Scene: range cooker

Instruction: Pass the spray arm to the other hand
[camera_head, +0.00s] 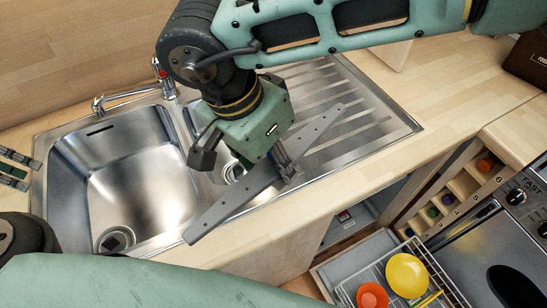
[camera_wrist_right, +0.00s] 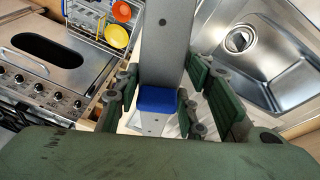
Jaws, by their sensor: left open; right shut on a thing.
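The spray arm (camera_head: 232,202) is a long grey bar with small holes. It hangs tilted over the front edge of the sink, one end towards the lower left and the other over the drainboard. My right gripper (camera_head: 275,160) is shut on it near its middle. In the right wrist view the spray arm (camera_wrist_right: 167,45) runs up between the fingers of my right gripper (camera_wrist_right: 160,100), with a blue part (camera_wrist_right: 157,100) at its middle. My left gripper (camera_head: 17,168) is open and empty at the left edge, apart from the spray arm; only its fingers show.
The steel sink (camera_head: 140,190) with its tap (camera_head: 164,82) lies below. At the lower right stand an open dishwasher rack (camera_head: 430,270) with a yellow plate (camera_head: 407,275) and an orange bowl (camera_head: 372,296), and the range cooker (camera_head: 490,255). Wooden counter (camera_head: 450,85) is clear at the right.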

